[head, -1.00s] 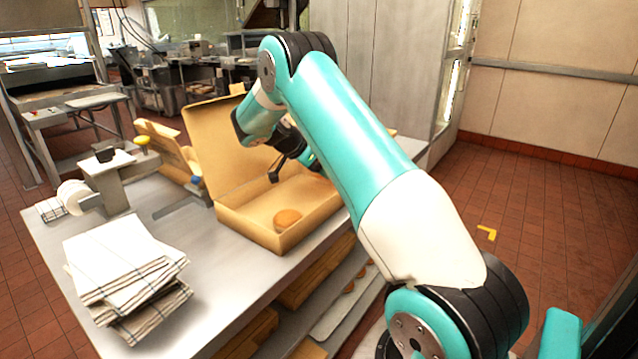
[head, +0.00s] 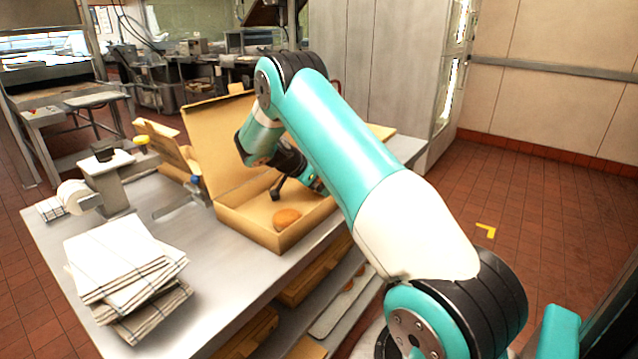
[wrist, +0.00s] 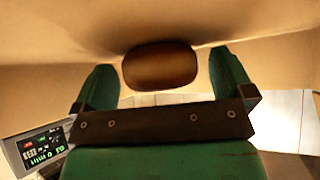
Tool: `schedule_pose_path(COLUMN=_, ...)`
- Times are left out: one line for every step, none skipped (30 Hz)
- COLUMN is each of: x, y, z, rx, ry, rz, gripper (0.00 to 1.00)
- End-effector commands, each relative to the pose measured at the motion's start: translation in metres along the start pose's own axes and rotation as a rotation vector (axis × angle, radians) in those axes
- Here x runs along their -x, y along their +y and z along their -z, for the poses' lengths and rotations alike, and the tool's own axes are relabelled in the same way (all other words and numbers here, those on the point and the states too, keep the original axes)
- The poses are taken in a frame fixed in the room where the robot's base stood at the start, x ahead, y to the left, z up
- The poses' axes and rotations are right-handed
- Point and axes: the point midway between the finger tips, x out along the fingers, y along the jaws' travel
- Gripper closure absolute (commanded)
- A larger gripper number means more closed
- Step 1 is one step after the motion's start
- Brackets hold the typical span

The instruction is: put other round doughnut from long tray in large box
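The large box (head: 243,231) is an open cardboard box with its lid up, on the metal table. A round orange-brown doughnut (head: 287,218) lies inside near its front corner. My gripper (wrist: 164,75) is low inside the box and open. In the wrist view a brown round doughnut (wrist: 160,65) sits between the green fingers, close to the left one, with a small gap at the right one. In the head view my arm hides most of the gripper and this doughnut. A long tray (head: 330,318) with doughnuts is on the shelf below, partly hidden.
A stack of folded cloths (head: 125,265) lies at the table's front left. A scale-like device (head: 108,170) and a smaller open carton (head: 165,145) stand left of the box. The box's walls and raised lid (head: 215,130) surround my gripper.

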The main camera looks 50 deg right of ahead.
Motion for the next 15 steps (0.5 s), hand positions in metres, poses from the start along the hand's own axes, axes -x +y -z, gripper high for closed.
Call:
schedule_pose_path(x=0.000, y=0.000, z=0.000, rx=0.000, ry=0.000, rz=0.000, gripper=0.01)
schedule_pose_path(x=0.000, y=0.000, z=0.000, rx=0.000, ry=0.000, rz=0.000, gripper=0.01)
schedule_pose_path(x=0.000, y=0.000, z=0.000, rx=0.000, ry=0.000, rz=0.000, gripper=0.01)
schedule_pose_path(x=0.000, y=0.000, z=0.000, rx=0.000, ry=0.000, rz=0.000, gripper=0.01)
schedule_pose_path(x=0.000, y=0.000, z=0.000, rx=0.000, ry=0.000, rz=0.000, gripper=0.01)
schedule_pose_path(x=0.001, y=0.000, z=0.001, rx=0.000, ry=0.000, rz=0.000, gripper=0.01)
schedule_pose_path(x=0.002, y=0.000, z=0.002, rx=0.000, ry=0.000, rz=0.000, gripper=0.01)
schedule_pose_path(x=0.004, y=0.000, z=0.003, rx=0.000, ry=0.000, rz=0.000, gripper=0.01)
schedule_pose_path(x=0.007, y=-0.001, z=0.001, rx=0.000, ry=0.000, rz=0.002, gripper=0.01)
schedule_pose_path(x=0.011, y=-0.001, z=0.001, rx=-0.001, ry=0.000, rz=0.002, gripper=0.01)
schedule_pose_path(x=0.015, y=-0.001, z=0.001, rx=-0.002, ry=0.001, rz=0.004, gripper=0.01)
schedule_pose_path(x=0.023, y=-0.001, z=0.000, rx=-0.001, ry=0.000, rz=0.005, gripper=0.01)
schedule_pose_path(x=0.029, y=-0.001, z=0.000, rx=-0.001, ry=-0.001, rz=0.005, gripper=0.01)
schedule_pose_path(x=0.035, y=-0.001, z=0.000, rx=-0.001, ry=0.000, rz=0.006, gripper=0.01)
schedule_pose_path(x=0.045, y=-0.001, z=0.000, rx=-0.001, ry=0.000, rz=0.006, gripper=0.01)
